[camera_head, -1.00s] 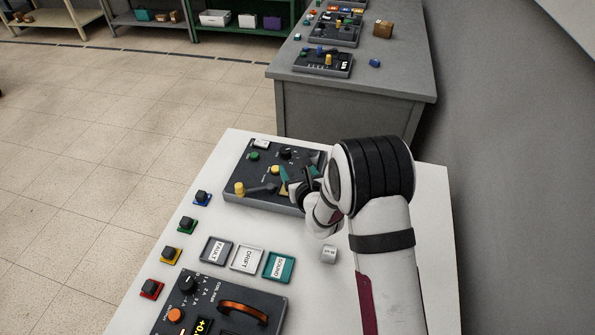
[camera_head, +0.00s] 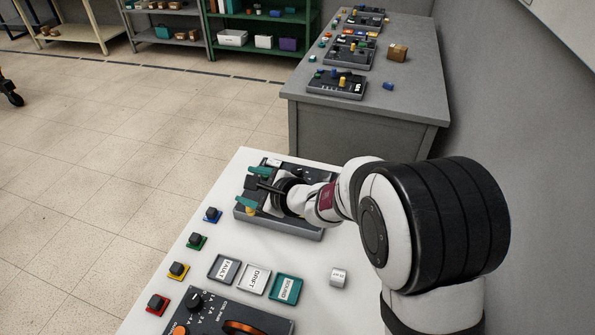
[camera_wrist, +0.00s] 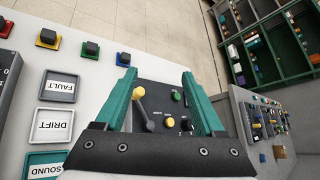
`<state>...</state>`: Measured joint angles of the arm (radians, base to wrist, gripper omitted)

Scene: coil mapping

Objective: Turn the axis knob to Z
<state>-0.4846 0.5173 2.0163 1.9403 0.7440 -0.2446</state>
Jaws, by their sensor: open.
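My gripper (camera_head: 254,188) is open, its two teal fingers apart over the left part of a dark control panel (camera_head: 290,228) at the far end of the white table. In the wrist view the panel (camera_wrist: 150,76) lies between the fingers of my gripper (camera_wrist: 158,76), with nothing held. A small black knob (camera_wrist: 186,122) with faint white marks, likely the axis knob, sits near the right finger. Its letters and setting are too small to read. A yellow knob (camera_wrist: 171,122), a green button (camera_wrist: 177,97) and a yellow-ended lever (camera_wrist: 138,93) are beside it. The arm hides much of the panel in the head view.
A second panel with a black knob (camera_head: 194,300) and an orange handle is at the near end. Trays marked FAULT (camera_head: 225,269), DRIFT (camera_head: 255,279) and SOUND (camera_head: 287,289), coloured button blocks and a small white block (camera_head: 338,277) lie between. The right side is bare.

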